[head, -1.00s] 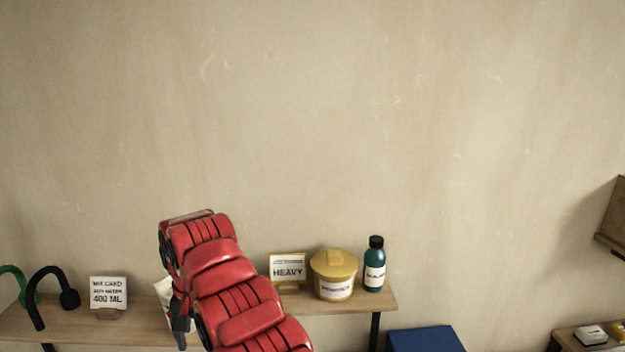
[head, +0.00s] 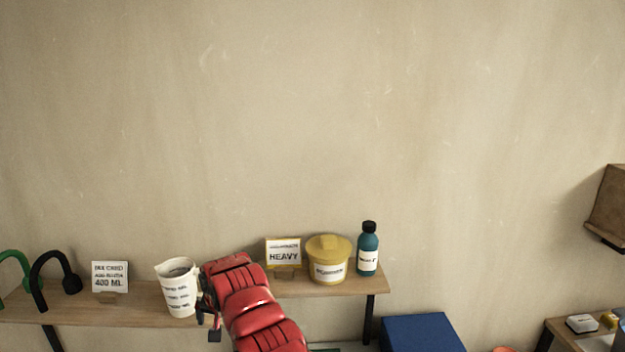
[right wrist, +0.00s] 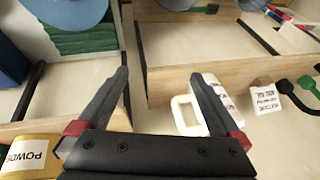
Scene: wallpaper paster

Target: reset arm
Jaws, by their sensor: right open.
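My right arm is red and reaches up from the bottom of the head view. My right gripper (head: 212,322) is small and dark there, at the right side of a white measuring jug (head: 177,290). In the right wrist view the same gripper (right wrist: 160,76) is open, its two dark fingers spread wide with nothing clasped. The jug's white handle (right wrist: 181,113) shows beyond the right-hand finger, which covers part of the jug. I cannot tell whether finger and jug touch. The jug stands upright on the wooden shelf (head: 135,310). My left gripper is not in view.
On the shelf stand a "400 ML" card (head: 110,275), black (head: 38,280) and green hooked pieces, a "HEAVY" sign (head: 283,252), a yellow powder tub (head: 328,262) and a teal bottle (head: 368,250). A blue box (head: 422,333) sits lower right. The wall above is bare.

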